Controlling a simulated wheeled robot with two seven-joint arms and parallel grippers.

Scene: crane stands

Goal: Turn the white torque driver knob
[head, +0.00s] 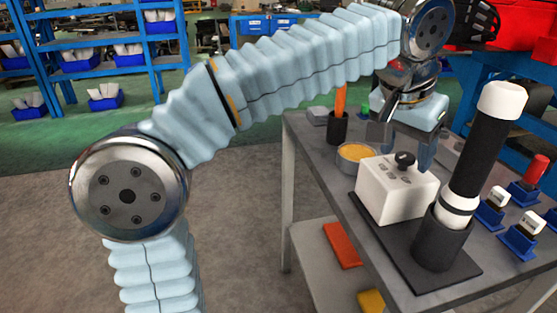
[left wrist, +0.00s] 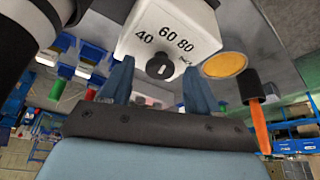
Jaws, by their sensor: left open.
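A white box (head: 395,195) with a black knob (head: 404,160) on top stands on a black mat (head: 445,280) on the grey bench. In the left wrist view the white box (left wrist: 170,25) shows the numbers 40, 60 and 80 beside the black knob (left wrist: 160,66). A tall black cylinder with a white cap (head: 480,150) stands upright in a black holder right of the box. My left gripper (head: 408,148) is open just behind the knob in the head view. In the left wrist view its fingers (left wrist: 158,68) appear on either side of the knob, without visible contact. My right gripper is out of view.
A round dish with yellow contents (head: 357,153) and a black cup with an orange handle (head: 338,127) stand left of the box. Blue holders (head: 520,242) with white and red items line the right side. Orange and yellow items lie on the lower shelf.

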